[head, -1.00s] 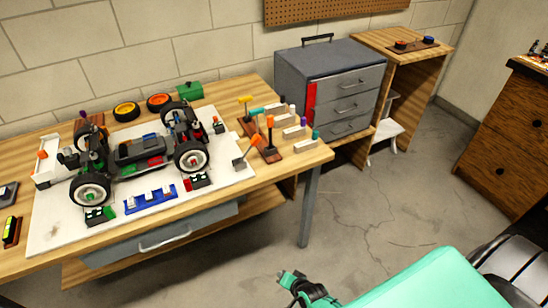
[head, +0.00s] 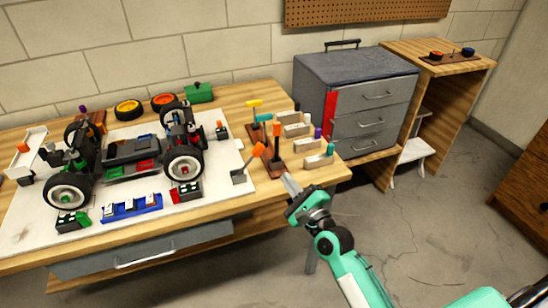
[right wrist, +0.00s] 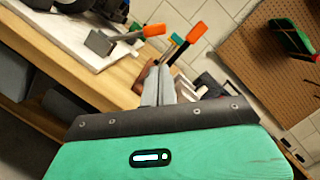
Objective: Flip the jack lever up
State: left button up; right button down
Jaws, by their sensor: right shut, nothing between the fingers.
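The jack lever (head: 255,155), a grey arm with an orange tip, rises at a slant toward the right from its grey base (head: 238,178) near the white board's right edge. In the right wrist view, the orange tip (right wrist: 153,30) lies above my fingertips, and the grey base (right wrist: 101,43) is up and left. My right gripper (head: 289,181) is over the table's front right edge, right of the lever and apart from it. Its fingers (right wrist: 158,72) are shut with nothing between them. My left gripper is out of view.
An RC car chassis (head: 130,150) stands on the white board (head: 215,205). A brown tool rack (head: 272,168) and several pale blocks (head: 318,161) are close to the right gripper. A grey drawer cabinet (head: 355,62) stands behind. The floor to the right is clear.

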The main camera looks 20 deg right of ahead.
aim_at(249, 161)
jog(key=shift+r, duration=0.1)
jog(key=x, duration=1)
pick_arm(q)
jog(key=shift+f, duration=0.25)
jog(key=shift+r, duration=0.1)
pick_arm(e)
jog(key=shift+w+a+r, duration=0.1)
